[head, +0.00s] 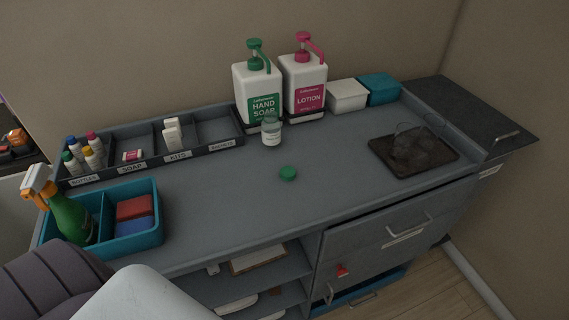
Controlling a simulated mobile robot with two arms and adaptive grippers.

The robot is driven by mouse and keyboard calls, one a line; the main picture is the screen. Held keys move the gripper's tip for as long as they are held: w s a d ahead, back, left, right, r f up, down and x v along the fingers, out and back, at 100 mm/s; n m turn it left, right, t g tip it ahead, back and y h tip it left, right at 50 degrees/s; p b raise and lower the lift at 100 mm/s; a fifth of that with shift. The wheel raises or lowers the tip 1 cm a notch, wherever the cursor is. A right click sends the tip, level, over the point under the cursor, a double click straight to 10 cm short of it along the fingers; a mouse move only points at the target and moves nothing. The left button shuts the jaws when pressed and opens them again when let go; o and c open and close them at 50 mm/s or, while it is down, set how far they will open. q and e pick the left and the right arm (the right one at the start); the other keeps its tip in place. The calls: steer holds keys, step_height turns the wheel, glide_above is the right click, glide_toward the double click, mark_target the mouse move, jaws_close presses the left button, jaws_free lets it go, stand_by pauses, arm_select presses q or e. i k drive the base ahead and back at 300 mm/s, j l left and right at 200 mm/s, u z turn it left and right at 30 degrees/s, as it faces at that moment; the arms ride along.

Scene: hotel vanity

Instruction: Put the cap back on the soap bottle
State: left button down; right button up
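A small pale bottle (271,132) with a white label stands upright on the counter in front of the hand soap dispenser. Its top looks greenish and see-through; the label is too small to read. A round green cap (288,173) lies on the counter, apart from the bottle, nearer to me and slightly right. A large white dispenser (258,92) marked HAND SOAP stands behind with its green pump on. Neither gripper is in view; only parts of my own body show at the bottom left.
A pink-pump lotion dispenser (304,85) stands beside the hand soap. A labelled organizer (205,149) with small bottles is at the back left. A teal caddy (150,244) holds a spray bottle (71,217). A dark tray (384,162) with glasses is right. The counter's front middle is clear.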

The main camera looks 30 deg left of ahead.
mark_target(271, 126)
steer(key=i+l, duration=0.15)
steer(key=l, duration=0.2)
steer(key=i+l, duration=0.2)
steer(key=l, duration=0.2)
steer(key=i+l, duration=0.15)
steer(key=l, duration=0.2)
steer(key=i+l, duration=0.15)
steer(key=l, duration=0.25)
steer(key=i+l, duration=0.2)
steer(key=l, duration=0.15)
steer(key=u, duration=1.25)
